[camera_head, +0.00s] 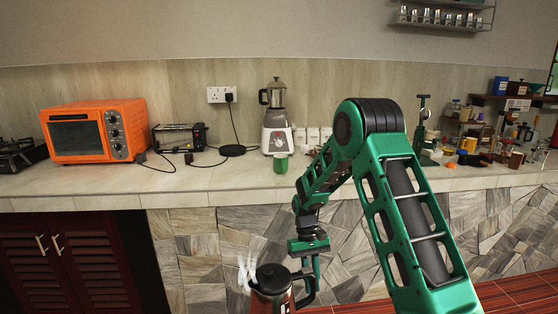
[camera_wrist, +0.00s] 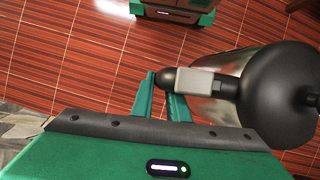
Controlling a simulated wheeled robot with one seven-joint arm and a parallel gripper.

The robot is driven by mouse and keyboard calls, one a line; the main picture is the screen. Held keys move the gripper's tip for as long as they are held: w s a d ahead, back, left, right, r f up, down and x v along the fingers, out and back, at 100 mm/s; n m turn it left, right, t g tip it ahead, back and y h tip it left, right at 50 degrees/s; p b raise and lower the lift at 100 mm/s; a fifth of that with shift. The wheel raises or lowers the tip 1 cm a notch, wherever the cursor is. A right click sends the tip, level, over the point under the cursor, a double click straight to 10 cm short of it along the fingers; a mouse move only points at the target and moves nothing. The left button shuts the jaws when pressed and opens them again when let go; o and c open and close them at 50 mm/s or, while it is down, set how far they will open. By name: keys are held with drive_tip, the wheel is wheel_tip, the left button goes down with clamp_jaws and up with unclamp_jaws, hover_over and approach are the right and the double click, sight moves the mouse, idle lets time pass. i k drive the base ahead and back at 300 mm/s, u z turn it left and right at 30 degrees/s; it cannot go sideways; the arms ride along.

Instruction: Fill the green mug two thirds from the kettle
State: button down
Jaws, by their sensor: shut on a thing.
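My gripper (camera_head: 313,262) is shut on the kettle's black handle, at the kettle's right. In the wrist view the kettle (camera_wrist: 268,95) fills the right side, its handle reaching to the green fingers (camera_wrist: 160,92). The green mug (camera_head: 281,164) stands near the counter's front edge, in front of the blender, up and slightly right of the kettle. The mug's inside and the water level are hidden.
The blender (camera_head: 275,120) stands right behind the mug. A black round base (camera_head: 232,150) with a cord lies left of it. An orange oven (camera_head: 95,132) and toaster (camera_head: 180,137) stand farther left. The counter's front edge (camera_head: 180,200) lies between kettle and mug.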

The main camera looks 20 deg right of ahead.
sight(280, 160)
drive_tip(key=u, duration=0.05)
drive_tip(key=i, duration=1)
drive_tip(key=z, duration=0.05)
